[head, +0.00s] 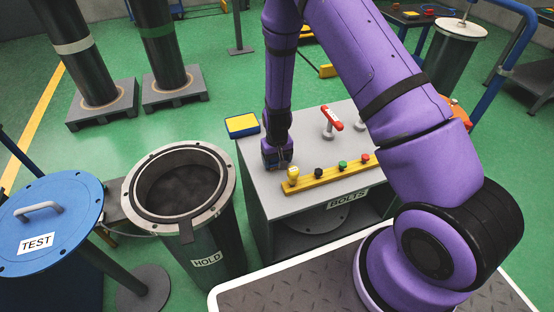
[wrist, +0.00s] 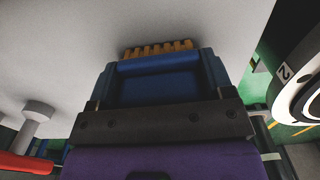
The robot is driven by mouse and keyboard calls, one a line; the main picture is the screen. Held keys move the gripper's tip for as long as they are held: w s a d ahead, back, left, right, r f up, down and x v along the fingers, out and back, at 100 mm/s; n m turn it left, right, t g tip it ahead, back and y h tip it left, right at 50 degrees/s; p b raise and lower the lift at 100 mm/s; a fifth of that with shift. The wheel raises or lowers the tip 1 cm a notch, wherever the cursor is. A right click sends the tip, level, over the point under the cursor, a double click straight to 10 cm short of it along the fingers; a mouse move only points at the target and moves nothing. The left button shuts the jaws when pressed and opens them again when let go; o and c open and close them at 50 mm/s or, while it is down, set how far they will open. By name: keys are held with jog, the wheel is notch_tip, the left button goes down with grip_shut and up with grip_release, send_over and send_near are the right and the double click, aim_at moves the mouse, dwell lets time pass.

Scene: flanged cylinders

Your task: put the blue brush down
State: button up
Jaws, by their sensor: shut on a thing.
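The blue brush (wrist: 158,84) is between the fingers of my gripper (wrist: 160,72) in the wrist view, its orange bristles pointing away from the wrist toward the grey top of the bench. My gripper is shut on it. In the head view my gripper (head: 277,157) points down over the left part of the BOLTS bench (head: 310,178), just left of the yellow strip's end. The brush is mostly hidden by my gripper there. I cannot tell whether the bristles touch the bench top.
A yellow strip with several knobs (head: 328,174) lies along the bench front. A red-handled tool (head: 332,120) stands behind it. The open HOLD cylinder (head: 206,250) and blue TEST lid (head: 62,222) stand left.

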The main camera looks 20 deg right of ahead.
jog(key=shift+f, duration=0.1)
jog(key=o, duration=1)
